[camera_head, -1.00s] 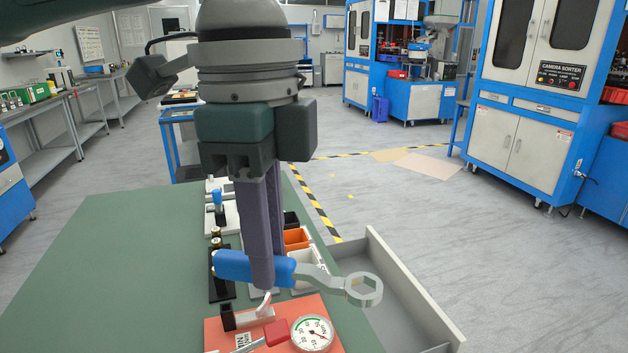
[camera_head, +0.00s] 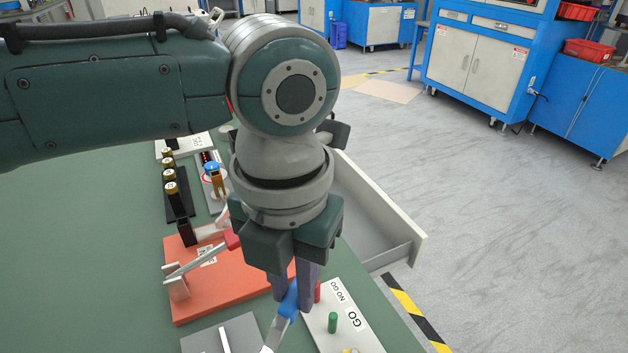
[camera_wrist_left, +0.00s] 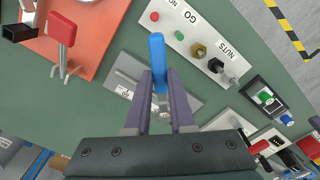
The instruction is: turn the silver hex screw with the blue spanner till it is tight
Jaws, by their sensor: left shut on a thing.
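My left gripper (camera_head: 293,292) is shut on the blue handle of the spanner (camera_head: 289,305). The spanner's silver shank runs down toward the bottom edge of the head view, and its ring end is out of the picture there. In the left wrist view the blue handle (camera_wrist_left: 157,50) stands between the purple fingers of my left gripper (camera_wrist_left: 160,80), above a grey plate (camera_wrist_left: 185,99). That plate also shows in the head view (camera_head: 200,343), beside the spanner. My right gripper is not in view.
A white GO / NO GO board (camera_head: 348,318) with coloured pegs lies right of the spanner. An orange board (camera_head: 205,290) with a red-handled clamp (camera_head: 232,240) lies to the left. An open drawer (camera_head: 375,210) juts out at the right. The green table is clear at the left.

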